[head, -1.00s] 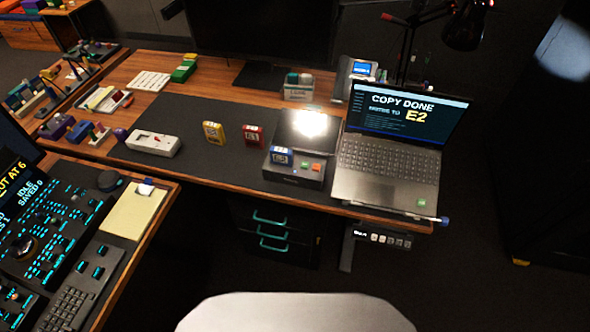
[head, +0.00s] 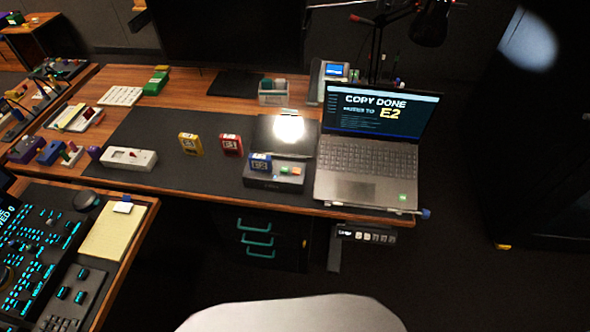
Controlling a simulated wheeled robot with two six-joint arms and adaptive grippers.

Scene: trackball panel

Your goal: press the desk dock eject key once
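The desk dock (head: 275,183) is a low dark box on the front of the desk mat, just left of the laptop. A blue cartridge (head: 260,162) stands upright in or on its left part; I cannot tell how deep it sits. On the dock's top, right of the cartridge, are a green key (head: 285,170) and an orange-red key (head: 297,171). Their labels are too small to read, so I cannot tell which is the eject key. The laptop screen (head: 380,112) reads "COPY DONE" and "E2". Neither gripper is in view.
A yellow cartridge (head: 190,144) and a red cartridge (head: 231,145) stand on the desk mat (head: 200,172) left of the dock. A white device (head: 129,158) lies further left. A side console (head: 40,232) and notepad (head: 112,232) are at lower left. Dark floor is clear at right.

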